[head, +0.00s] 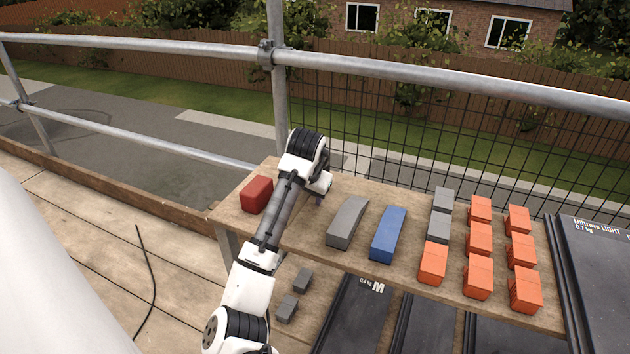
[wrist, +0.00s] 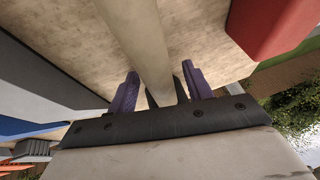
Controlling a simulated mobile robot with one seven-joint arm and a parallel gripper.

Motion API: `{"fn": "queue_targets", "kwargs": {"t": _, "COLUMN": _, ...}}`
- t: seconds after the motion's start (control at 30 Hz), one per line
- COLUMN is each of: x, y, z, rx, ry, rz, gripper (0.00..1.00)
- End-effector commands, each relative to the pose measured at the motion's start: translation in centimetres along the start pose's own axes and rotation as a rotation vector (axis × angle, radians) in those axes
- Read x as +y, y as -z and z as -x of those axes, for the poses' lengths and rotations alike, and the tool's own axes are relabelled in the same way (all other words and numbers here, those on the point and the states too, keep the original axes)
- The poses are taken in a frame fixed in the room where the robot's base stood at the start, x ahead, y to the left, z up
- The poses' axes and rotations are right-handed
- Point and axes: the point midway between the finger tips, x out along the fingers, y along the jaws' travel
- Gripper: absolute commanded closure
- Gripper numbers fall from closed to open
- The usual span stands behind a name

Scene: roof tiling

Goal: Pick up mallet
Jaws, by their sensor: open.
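A pale, round handle (wrist: 135,40), which looks like the mallet's, runs down the middle of the wrist view over the wooden board. My gripper (wrist: 160,86) is open, with its two purple fingers on either side of this handle and gaps showing beside it. Whether the fingers reach down around it, I cannot tell. The mallet's head is not clearly visible. In the head view, my arm and gripper (head: 320,190) are over the far left part of the bench and hide the handle there.
A red block (head: 257,194) lies left of my gripper; it also shows in the wrist view (wrist: 275,25). A grey block (head: 347,222), a blue block (head: 388,234) and several orange blocks (head: 480,240) stand to the right on the bench (head: 300,228). A railing (head: 420,69) runs behind.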

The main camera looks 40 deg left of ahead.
Motion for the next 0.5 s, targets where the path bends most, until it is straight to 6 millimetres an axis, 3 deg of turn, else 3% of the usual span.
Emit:
{"fn": "queue_targets", "kwargs": {"t": 0.2, "x": 0.01, "y": 0.01, "z": 0.0, "rx": 0.0, "ry": 0.0, "rz": 0.0, "gripper": 0.52}}
{"fn": "queue_targets", "kwargs": {"t": 0.5, "x": 0.03, "y": 0.01, "z": -0.01, "rx": 0.0, "ry": 0.0, "rz": -0.001, "gripper": 0.91}}
